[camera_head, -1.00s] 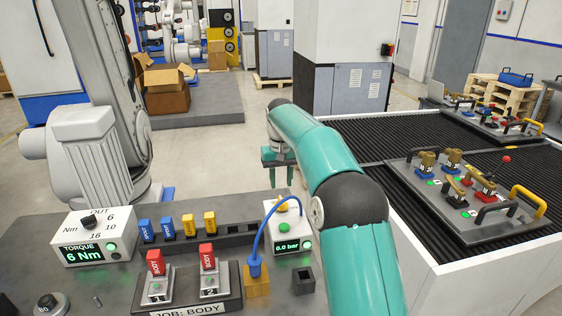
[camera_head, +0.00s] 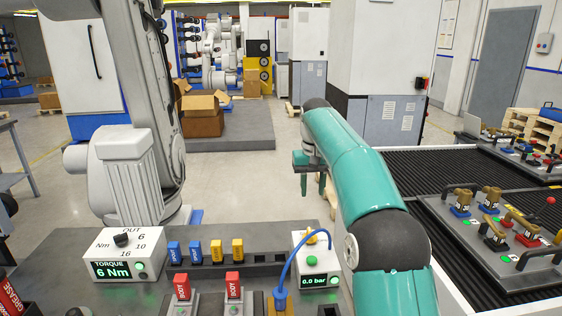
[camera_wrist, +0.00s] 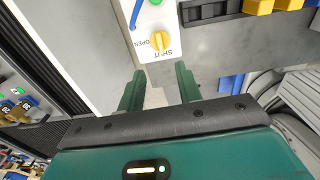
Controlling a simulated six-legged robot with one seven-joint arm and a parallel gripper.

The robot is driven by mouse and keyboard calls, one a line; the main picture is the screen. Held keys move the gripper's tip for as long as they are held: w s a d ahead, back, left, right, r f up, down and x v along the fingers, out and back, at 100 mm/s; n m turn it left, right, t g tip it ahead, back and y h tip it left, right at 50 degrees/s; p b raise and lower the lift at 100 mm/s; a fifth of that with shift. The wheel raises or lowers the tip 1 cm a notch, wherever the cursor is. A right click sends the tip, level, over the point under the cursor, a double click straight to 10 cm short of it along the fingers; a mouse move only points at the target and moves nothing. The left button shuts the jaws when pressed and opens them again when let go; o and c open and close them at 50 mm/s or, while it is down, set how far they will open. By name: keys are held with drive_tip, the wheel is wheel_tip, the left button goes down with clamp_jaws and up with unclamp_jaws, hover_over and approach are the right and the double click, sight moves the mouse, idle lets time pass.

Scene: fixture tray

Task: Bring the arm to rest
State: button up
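My teal arm reaches up from the bottom right in the head view and bends over at the top. My gripper (camera_head: 310,185) hangs beyond the far edge of the workbench, behind the pressure box (camera_head: 316,262) with its "0.0 bar" display. In the wrist view my gripper (camera_wrist: 159,88) shows two green fingers standing apart with nothing between them. The pressure box's yellow knob (camera_wrist: 160,42) lies ahead of the fingertips, apart from them. The fingers touch nothing that I can see.
The workbench holds a torque box (camera_head: 123,256) reading 6 Nm, blue and yellow blocks in a rack, and two red "BODY" pieces (camera_head: 182,287). A conveyor (camera_head: 400,172) with a fixture tray (camera_head: 470,236) stands at the right. A grey robot arm (camera_head: 130,180) rises at the left.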

drive_tip(key=s+r+t, duration=0.1)
drive_tip(key=s+r, duration=0.2)
drive_tip(key=s, duration=0.7)
drive_tip(key=s+r+t, duration=0.2)
drive_tip(key=s+r, duration=0.1)
drive_tip(key=s, duration=0.7)
drive_tip(key=s+f+t, duration=0.1)
drive_tip(key=s+f, duration=0.4)
drive_tip(key=s, duration=0.5)
drive_tip(key=s+f+t, duration=0.1)
drive_tip(key=s+f, duration=0.5)
drive_tip(key=s, duration=0.3)
drive_tip(key=shift+s+d, duration=0.2)
drive_tip(key=shift+s, duration=0.2)
